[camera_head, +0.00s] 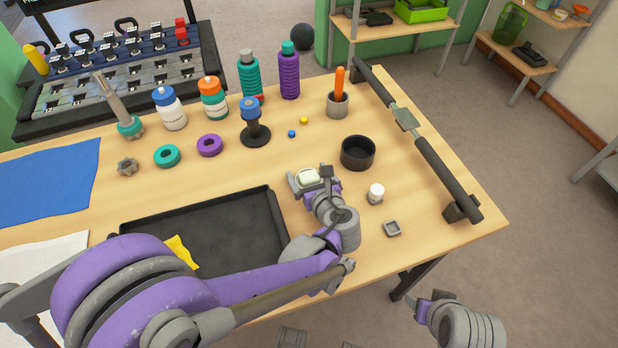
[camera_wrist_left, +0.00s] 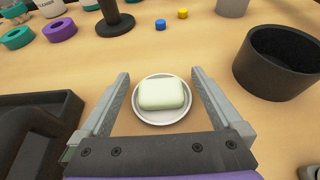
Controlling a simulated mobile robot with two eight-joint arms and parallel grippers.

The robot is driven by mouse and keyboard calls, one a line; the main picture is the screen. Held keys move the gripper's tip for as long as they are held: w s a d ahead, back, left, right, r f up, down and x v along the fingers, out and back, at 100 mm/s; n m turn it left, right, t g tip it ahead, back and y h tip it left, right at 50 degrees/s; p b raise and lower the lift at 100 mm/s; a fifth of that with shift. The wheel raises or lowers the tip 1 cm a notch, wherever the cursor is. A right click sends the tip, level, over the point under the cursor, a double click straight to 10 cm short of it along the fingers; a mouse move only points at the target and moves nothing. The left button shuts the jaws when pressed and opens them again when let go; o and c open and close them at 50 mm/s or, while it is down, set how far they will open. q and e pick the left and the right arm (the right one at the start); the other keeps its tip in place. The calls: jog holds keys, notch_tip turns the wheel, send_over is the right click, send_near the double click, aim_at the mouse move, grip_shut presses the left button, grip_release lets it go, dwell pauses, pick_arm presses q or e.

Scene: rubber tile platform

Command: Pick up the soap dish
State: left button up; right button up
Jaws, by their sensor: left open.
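The soap dish (camera_wrist_left: 161,116) is a small round white dish on the wooden table, with a pale green bar of soap (camera_wrist_left: 163,93) lying on it. In the head view the soap (camera_head: 308,177) shows between the fingers, and most of the dish is hidden by my left gripper (camera_head: 309,180). In the left wrist view my left gripper (camera_wrist_left: 158,95) is open, with one finger on each side of the dish. A narrow gap shows at both sides, so it holds nothing. My right gripper (camera_head: 428,304) is off the table's front right edge, low and partly seen; its fingers are unclear.
A black bowl (camera_head: 357,153) stands right of the dish, and a black tray (camera_head: 214,232) lies to its left. A white-capped jar (camera_head: 375,193) and a small grey square dish (camera_head: 392,228) are nearer the front edge. A black bar (camera_head: 436,165) runs along the right edge.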

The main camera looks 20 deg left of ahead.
pick_arm(q)
jog(key=c, duration=1.4)
